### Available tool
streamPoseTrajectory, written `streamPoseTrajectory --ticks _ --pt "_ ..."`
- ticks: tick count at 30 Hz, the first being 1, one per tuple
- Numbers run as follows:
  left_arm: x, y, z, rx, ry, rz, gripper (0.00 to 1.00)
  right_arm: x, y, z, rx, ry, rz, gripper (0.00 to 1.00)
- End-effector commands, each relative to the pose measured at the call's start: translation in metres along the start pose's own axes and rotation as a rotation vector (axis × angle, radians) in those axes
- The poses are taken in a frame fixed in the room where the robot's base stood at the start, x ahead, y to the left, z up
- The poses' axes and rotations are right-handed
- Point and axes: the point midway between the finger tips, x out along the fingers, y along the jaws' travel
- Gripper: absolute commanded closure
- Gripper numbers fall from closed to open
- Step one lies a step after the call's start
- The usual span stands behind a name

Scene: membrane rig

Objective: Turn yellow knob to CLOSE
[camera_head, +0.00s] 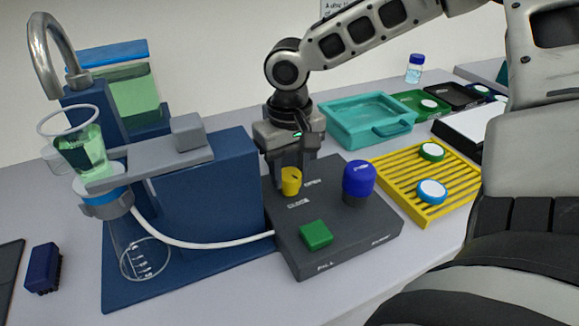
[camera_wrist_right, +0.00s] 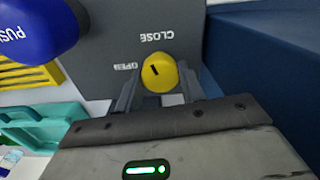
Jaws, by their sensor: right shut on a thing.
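The yellow knob (camera_head: 291,182) stands on the dark grey control box (camera_head: 345,232), between the fingers of my right gripper (camera_head: 290,172), which comes down from above. In the right wrist view the knob (camera_wrist_right: 160,74) shows with a finger of the right gripper (camera_wrist_right: 159,88) on each side of it, shut on it. The knob's short black mark lies left of its middle, slanting up-left. The OPEN label (camera_wrist_right: 126,66) is left of the knob and the CLOSE label (camera_wrist_right: 157,36) is above it. My left gripper is not in view.
A blue PUSH button (camera_head: 359,180) and a green button (camera_head: 316,235) are on the same box. The blue filter rig (camera_head: 215,190) with its white hose stands to the left. A yellow rack (camera_head: 425,212) and a teal tray (camera_head: 340,140) lie to the right.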

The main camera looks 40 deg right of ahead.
Motion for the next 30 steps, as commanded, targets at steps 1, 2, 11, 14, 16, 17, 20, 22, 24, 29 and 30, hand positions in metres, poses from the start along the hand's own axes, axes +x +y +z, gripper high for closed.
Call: streamPoseTrajectory --ticks 1,2,11,14,16,17,20,22,24,29,30 --pt "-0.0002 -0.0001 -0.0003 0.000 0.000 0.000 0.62 -0.0009 0.0003 -0.0007 0.040 0.002 0.001 0.84" --pt "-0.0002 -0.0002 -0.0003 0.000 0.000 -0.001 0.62 -0.0008 0.0003 -0.0007 0.064 0.002 0.001 0.84" --pt "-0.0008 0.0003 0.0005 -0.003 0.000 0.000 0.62 -0.0009 0.0003 -0.0009 0.259 0.003 0.001 0.84" --pt "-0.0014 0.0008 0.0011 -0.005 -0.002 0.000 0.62 -0.0010 0.0004 -0.0009 0.299 0.003 0.001 0.84" --pt "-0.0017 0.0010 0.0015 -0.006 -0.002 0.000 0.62 -0.0011 0.0004 -0.0009 0.321 0.003 0.001 0.84" --pt "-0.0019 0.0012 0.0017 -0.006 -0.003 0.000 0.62 -0.0011 0.0004 -0.0009 0.328 0.003 0.001 0.84" --pt "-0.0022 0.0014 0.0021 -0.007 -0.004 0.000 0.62 -0.0011 0.0004 -0.0010 0.348 0.003 0.001 0.84" --pt "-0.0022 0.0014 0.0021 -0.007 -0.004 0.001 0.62 -0.0012 0.0004 -0.0010 0.355 0.004 0.001 0.84" --pt "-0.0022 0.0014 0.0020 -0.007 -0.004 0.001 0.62 -0.0012 0.0004 -0.0010 0.359 0.004 0.000 0.84" --pt "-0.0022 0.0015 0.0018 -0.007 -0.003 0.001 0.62 -0.0012 0.0004 -0.0011 0.362 0.004 0.000 0.84" --pt "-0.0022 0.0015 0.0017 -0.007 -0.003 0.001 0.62 -0.0012 0.0004 -0.0011 0.362 0.004 0.000 0.84"
